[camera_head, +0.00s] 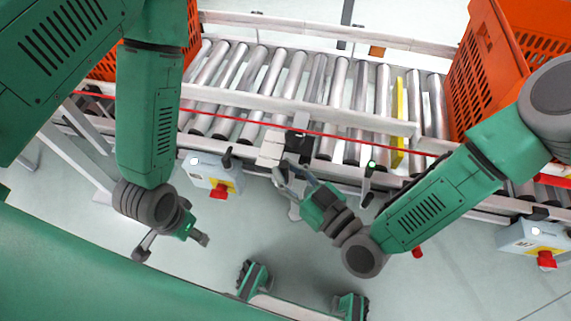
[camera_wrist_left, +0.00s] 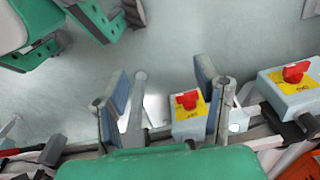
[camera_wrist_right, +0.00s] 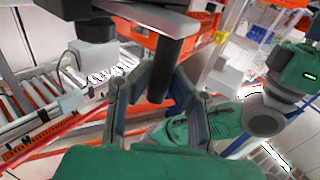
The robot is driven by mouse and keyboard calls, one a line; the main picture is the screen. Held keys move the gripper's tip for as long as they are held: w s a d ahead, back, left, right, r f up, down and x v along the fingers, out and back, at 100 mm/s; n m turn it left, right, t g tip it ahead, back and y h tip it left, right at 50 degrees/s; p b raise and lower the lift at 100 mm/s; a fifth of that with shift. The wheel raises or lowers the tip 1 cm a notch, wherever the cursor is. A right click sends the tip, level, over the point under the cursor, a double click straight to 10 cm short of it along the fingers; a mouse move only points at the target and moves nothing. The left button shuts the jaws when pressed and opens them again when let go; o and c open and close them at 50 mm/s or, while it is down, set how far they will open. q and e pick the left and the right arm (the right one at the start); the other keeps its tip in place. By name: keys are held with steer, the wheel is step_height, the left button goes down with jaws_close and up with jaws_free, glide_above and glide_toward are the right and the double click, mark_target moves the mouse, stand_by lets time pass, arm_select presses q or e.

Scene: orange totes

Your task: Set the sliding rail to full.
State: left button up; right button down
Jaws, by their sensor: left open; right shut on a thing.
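The sliding rail is a long pale metal bar (camera_head: 345,118) running along the near side of the roller conveyor. My right gripper (camera_head: 286,172) is below it, beside a pale block with a black part. In the right wrist view, my right gripper (camera_wrist_right: 166,88) is shut on a dark cylindrical handle (camera_wrist_right: 170,58), which hangs below a grey metal plate (camera_wrist_right: 150,14). How the handle joins the rail is hidden. My left gripper (camera_head: 172,243) is open and empty, hanging over the floor; its spread fingers show in the left wrist view (camera_wrist_left: 163,88).
Orange totes stand on the conveyor at the left (camera_head: 97,66) and right (camera_head: 487,70). Grey control boxes with red knobs (camera_head: 212,174) (camera_head: 535,238) hang along its near side. A yellow strip (camera_head: 398,120) lies across the rollers. The floor in front is mostly clear.

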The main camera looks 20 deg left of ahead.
steer(key=s, duration=0.4)
steer(key=shift+s+f+p, duration=0.1)
steer(key=shift+p, duration=0.3)
steer(key=c, duration=1.4)
jaws_free()
steer(key=shift+a, duration=0.1)
steer(key=shift+c, duration=0.2)
steer(key=v, duration=1.2)
steer(key=shift+f+g, duration=0.1)
steer(key=shift+g, duration=0.2)
